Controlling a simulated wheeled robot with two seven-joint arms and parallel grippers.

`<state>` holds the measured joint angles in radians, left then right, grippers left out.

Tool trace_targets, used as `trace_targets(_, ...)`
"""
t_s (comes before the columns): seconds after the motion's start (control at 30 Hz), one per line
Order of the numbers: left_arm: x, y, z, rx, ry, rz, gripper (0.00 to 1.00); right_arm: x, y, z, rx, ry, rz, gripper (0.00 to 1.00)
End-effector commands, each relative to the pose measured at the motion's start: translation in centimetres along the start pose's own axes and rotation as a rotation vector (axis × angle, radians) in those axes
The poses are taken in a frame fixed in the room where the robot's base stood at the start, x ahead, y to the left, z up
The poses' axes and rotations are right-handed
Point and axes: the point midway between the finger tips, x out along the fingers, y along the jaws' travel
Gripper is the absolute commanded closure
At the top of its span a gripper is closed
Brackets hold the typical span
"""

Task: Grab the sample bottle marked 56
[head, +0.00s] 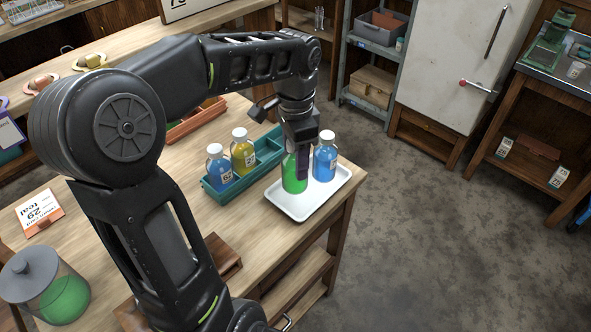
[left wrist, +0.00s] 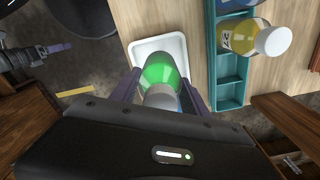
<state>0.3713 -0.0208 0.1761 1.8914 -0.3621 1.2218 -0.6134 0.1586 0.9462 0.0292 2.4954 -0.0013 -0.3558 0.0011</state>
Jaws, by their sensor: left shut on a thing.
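My left gripper (head: 302,160) points down over the white tray (head: 294,216) and is shut on a green bottle (head: 293,178). In the left wrist view its fingers (left wrist: 160,92) stand on either side of the green bottle (left wrist: 160,68). The held bottle's label is hidden, so I cannot tell its number. A blue bottle (head: 325,160) stands upright on the tray just right of it; its small label is not clearly readable. Another blue bottle (head: 219,168) and a yellow bottle (head: 243,153) stand in the teal rack (head: 267,152). My right gripper (left wrist: 58,47) seems to show far off, its jaws unclear.
An orange tray (head: 195,121) lies behind the teal rack. A jar with green contents (head: 64,298) and a card (head: 39,212) are at the table's left. The white tray is near the table's right edge, with open floor beyond. A white fridge (head: 455,65) stands behind.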

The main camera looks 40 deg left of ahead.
Motion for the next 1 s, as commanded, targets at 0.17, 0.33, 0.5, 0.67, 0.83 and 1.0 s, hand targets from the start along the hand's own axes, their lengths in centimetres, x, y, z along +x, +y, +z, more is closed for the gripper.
trace_targets(0.17, -3.4, -0.1, -0.1, 0.000, 0.003, -0.003, 1.00, 0.0, 0.0, 0.0, 0.000, 0.000, 0.000, 0.21)
trace_targets(0.33, -4.8, 0.0, -0.1, 0.001, 0.001, -0.002, 1.00, 0.0, 0.0, 0.0, 0.000, 0.000, 0.000, 0.21)
trace_targets(0.5, -4.9, 0.0, 0.0, 0.001, 0.000, 0.000, 1.00, 0.0, 0.0, 0.0, 0.000, 0.000, 0.000, 0.21)
trace_targets(0.67, -4.9, 0.0, 0.0, 0.000, 0.000, -0.001, 1.00, 0.0, 0.0, 0.0, 0.000, 0.000, 0.000, 0.21)
trace_targets(0.83, -4.9, 0.0, 0.0, 0.000, 0.000, -0.001, 1.00, 0.0, 0.0, 0.0, 0.000, 0.000, 0.000, 0.21)
trace_targets(1.0, -4.9, -0.1, 0.0, -0.001, 0.000, 0.000, 1.00, -0.1, 0.0, 0.0, 0.000, 0.000, 0.000, 0.21)
